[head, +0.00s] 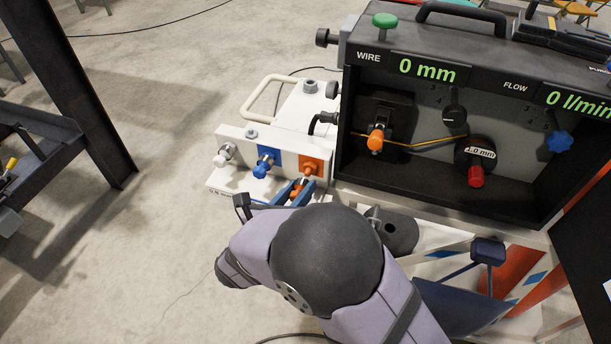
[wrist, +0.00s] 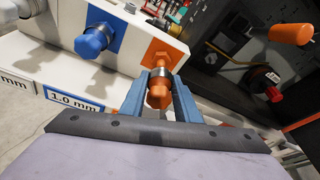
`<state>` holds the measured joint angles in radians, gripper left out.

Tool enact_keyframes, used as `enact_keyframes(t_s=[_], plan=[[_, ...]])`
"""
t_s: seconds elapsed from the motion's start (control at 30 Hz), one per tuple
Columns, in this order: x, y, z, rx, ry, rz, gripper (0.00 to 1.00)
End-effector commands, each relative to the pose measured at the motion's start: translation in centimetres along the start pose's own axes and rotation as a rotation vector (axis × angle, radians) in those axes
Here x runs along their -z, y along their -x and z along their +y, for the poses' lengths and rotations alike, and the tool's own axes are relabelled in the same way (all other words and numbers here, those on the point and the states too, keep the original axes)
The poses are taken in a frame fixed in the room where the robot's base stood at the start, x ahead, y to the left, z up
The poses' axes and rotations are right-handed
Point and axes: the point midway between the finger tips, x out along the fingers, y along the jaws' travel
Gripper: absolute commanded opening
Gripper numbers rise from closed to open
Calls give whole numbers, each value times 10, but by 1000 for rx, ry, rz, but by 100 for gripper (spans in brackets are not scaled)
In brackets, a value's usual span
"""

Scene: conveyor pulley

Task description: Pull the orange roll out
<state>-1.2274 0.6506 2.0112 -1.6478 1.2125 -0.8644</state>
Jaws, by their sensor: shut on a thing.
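The orange roll (head: 307,177) sits at the right end of the white rack, in front of a square orange patch. In the wrist view the orange roll (wrist: 159,92) points out from the rack between my two fingers. My gripper (head: 297,191) is shut on it, with a blue-grey finger on each side, as the wrist view (wrist: 159,86) also shows. The roll's inner end meets the orange patch, and I cannot tell how deep it sits.
A blue roll (head: 265,162) and a white roll (head: 226,153) sit to the left on the same rack (head: 236,135). The open black machine box (head: 345,170) stands close on the right, with an orange knob (head: 376,140) and a red knob (head: 476,176) inside.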

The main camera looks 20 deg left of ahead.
Motion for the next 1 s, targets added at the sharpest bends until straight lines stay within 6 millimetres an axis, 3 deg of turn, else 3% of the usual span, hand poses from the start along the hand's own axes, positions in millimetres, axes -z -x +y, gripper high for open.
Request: enact_keyframes(t_s=[0.6, 1.0], plan=[[7, 25, 0, -1, 0, -1, 0], [8, 27, 0, 0, 0, -1, 0]])
